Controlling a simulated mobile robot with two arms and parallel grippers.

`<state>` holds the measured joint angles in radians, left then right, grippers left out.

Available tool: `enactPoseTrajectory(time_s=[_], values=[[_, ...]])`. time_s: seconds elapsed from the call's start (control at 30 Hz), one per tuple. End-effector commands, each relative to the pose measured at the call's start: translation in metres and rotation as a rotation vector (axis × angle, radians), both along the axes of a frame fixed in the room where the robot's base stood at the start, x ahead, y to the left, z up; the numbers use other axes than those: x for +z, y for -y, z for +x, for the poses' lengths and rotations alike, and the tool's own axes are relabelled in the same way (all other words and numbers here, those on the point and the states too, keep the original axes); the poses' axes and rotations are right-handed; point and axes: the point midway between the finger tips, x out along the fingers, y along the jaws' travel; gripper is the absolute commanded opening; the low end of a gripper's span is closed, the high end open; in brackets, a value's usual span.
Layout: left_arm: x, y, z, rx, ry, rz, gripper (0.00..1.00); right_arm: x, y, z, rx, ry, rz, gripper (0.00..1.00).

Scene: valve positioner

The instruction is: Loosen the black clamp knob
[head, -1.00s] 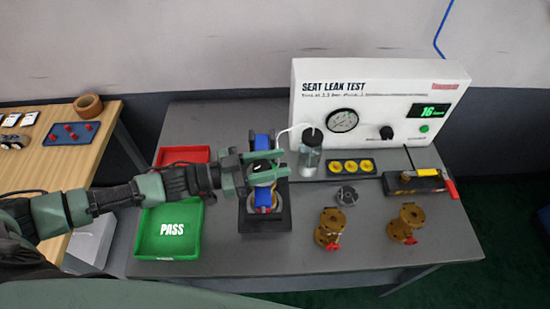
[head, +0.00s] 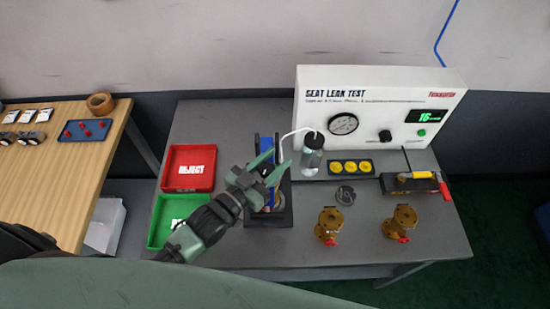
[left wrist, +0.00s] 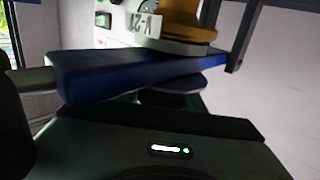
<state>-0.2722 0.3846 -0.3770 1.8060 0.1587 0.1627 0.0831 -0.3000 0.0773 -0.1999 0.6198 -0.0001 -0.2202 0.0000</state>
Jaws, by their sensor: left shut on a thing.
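The clamp fixture (head: 283,214) stands on the grey table, with a dark base and a blue frame (head: 265,144). My left gripper (head: 269,168) is over it, its two green fingers pointing up and to the right in the head view. It is shut on the black clamp knob, which the fingers and hand largely hide. In the left wrist view a blue bar (left wrist: 120,75) crosses the picture, beside a brass valve (left wrist: 188,22) with a white tag (left wrist: 145,24). My right gripper is in neither view.
A red REJECT tray (head: 188,184) and a green PASS tray (head: 163,229) lie left of the fixture. The leak tester (head: 376,88), a clear tube bottle (head: 312,160) and two brass valves (head: 328,226) (head: 400,221) are to the right.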

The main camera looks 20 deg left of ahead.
Motion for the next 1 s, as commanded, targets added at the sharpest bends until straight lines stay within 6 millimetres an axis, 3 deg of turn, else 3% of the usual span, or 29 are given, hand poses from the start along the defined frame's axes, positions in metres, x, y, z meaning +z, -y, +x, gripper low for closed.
enactPoseTrajectory(time_s=[0.43, 0.47, 0.53, 0.87, 1.0], values=[[0.003, 0.0, 0.001, 0.01, 0.008, -0.003, 0.0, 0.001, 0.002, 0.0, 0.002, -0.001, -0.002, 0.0], [0.003, 0.0, 0.001, 0.01, 0.008, -0.003, 0.41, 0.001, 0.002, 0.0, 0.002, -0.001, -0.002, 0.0], [0.003, 0.0, 0.001, 0.01, 0.009, -0.003, 0.6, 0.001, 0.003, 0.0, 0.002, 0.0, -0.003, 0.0], [0.001, -0.001, -0.001, 0.01, 0.004, -0.002, 0.6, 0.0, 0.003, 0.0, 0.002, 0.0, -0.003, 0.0], [-0.002, -0.007, -0.014, 0.01, 0.002, -0.001, 0.6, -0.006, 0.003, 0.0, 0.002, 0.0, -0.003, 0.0]])
